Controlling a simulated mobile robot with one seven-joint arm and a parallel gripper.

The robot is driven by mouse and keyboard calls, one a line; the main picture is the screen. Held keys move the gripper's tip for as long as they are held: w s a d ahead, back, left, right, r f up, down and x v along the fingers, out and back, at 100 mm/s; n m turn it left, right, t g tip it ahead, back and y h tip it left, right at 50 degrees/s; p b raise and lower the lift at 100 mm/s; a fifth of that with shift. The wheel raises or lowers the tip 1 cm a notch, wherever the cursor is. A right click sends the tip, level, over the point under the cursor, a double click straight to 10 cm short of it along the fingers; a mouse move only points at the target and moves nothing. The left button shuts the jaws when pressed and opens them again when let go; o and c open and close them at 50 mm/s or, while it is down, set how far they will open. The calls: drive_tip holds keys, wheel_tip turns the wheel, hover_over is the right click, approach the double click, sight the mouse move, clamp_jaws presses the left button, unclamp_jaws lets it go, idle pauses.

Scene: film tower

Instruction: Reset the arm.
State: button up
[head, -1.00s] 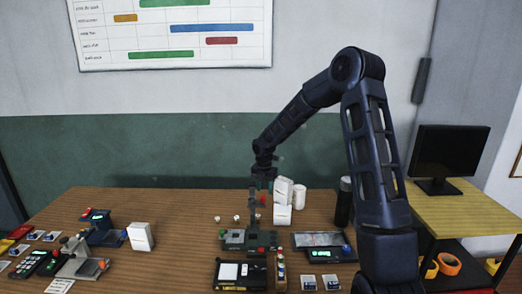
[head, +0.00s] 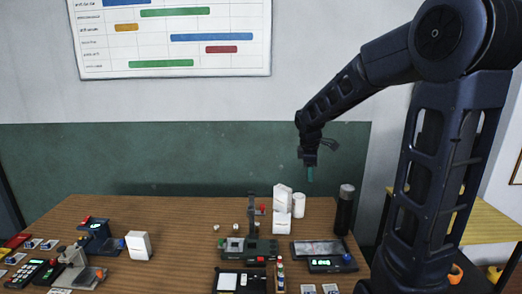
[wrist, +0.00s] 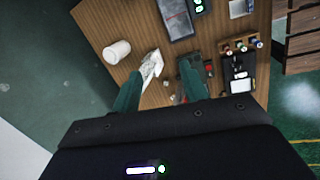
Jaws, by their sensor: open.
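My gripper (head: 309,172) hangs in the air above the back right part of the wooden table in the head view, well clear of the things below it. In the wrist view its two green fingers (wrist: 160,92) stand apart with nothing held between them. My arm reaches in from the right side of the head view, with its elbow raised high.
On the table (head: 185,262) stand white boxes (head: 281,222), a white cylinder (head: 299,205), a black bottle (head: 345,210), a green device with a post (head: 248,249) and a tablet (head: 319,248). A white box (head: 138,245) and small machines (head: 98,236) are left. The table's middle left is fairly clear.

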drive_tip(key=s+d+r+m, duration=0.1)
drive_tip(key=s+d+m, duration=0.2)
drive_tip(key=s+m, duration=0.2)
drive_tip(key=s+d+r+m+t+y, duration=0.1)
drive_tip(key=s+m, duration=0.4)
drive_tip(key=s, duration=0.5)
drive_tip(key=s+d+r+m+t, duration=0.1)
drive_tip(key=s+d+r+m, duration=0.2)
drive_tip(key=s+d+m, duration=0.2)
drive_tip(key=shift+s+d+m, duration=0.4)
drive_tip(key=shift+s, duration=0.8)
